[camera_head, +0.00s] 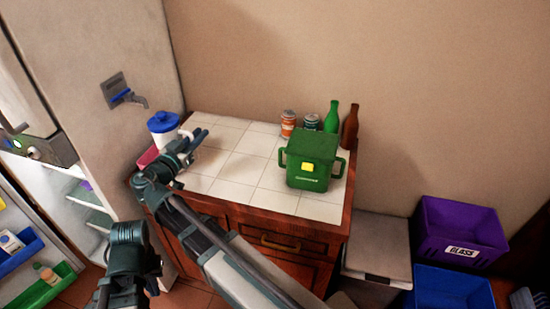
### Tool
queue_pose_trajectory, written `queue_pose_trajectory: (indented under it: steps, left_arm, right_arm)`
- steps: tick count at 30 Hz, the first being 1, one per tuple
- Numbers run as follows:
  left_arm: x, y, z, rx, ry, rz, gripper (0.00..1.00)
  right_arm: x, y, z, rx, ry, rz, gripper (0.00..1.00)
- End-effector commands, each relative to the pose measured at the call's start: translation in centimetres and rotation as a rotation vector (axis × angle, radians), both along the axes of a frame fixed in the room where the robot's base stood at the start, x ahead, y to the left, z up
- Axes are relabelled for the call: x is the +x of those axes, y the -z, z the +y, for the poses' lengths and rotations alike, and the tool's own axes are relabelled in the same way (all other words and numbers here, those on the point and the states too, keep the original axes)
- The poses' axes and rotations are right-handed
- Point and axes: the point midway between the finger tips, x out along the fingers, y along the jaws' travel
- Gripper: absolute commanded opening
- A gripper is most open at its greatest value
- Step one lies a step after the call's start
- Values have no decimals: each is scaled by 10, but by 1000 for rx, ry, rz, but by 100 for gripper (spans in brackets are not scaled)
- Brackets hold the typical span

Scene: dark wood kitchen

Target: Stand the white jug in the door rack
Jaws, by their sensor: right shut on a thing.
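The white jug (160,138) with a blue lid stands upright at the left end of the tiled counter, beside the fridge. My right gripper (193,139) reaches it from the right and is shut on its white handle side; the fingers partly cover it. I cannot tell whether the jug's base touches the counter. The door rack is at the far left, on the open fridge door, with a blue bin (18,250) above a green bin (40,287). My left gripper (128,290) is low at the left, apart from the jug; its fingers are unclear.
A green caddy (311,160), two cans, a green bottle (332,117) and a brown bottle (350,127) stand on the counter's right half. A pink thing (148,156) is beside the jug. The fridge interior (85,205) is open at left. The counter's middle is clear.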

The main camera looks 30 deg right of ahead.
Motion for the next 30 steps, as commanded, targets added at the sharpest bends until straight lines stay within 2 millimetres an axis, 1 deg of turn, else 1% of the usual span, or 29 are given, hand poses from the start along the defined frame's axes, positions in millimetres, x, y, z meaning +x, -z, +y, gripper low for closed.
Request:
queue_pose_trajectory:
  steps: [2, 6, 9, 12, 15, 20, 23, 26, 30]
  left_arm:
    - [0, 9, 0, 0, 0, 0, 0]
    - [0, 33, 0, 0, 0, 0, 0]
    - [0, 47, 0, 0, 0, 0, 0]
    - [0, 56, 0, 0, 0, 0, 0]
    - [0, 60, 0, 0, 0, 0, 0]
    - [0, 60, 0, 0, 0, 0, 0]
    - [0, 61, 0, 0, 0, 0, 0]
    - [0, 63, 0, 0, 0, 0, 0]
    - [0, 66, 0, 0, 0, 0, 0]
  right_arm:
    - [-8, 9, -10, 1, 9, -3, 0]
    - [-35, 33, -43, 5, 41, -6, 0]
    - [-53, 47, -65, 9, 62, -10, 0]
    - [-67, 57, -81, 12, 79, -13, 0]
    - [-75, 61, -90, 14, 88, -15, 0]
    - [-75, 61, -94, 15, 91, -16, 0]
    - [-71, 61, -101, 14, 93, -16, 0]
    - [-62, 64, -119, 14, 95, -16, 0]
    - [-46, 67, -150, 14, 96, -16, 0]
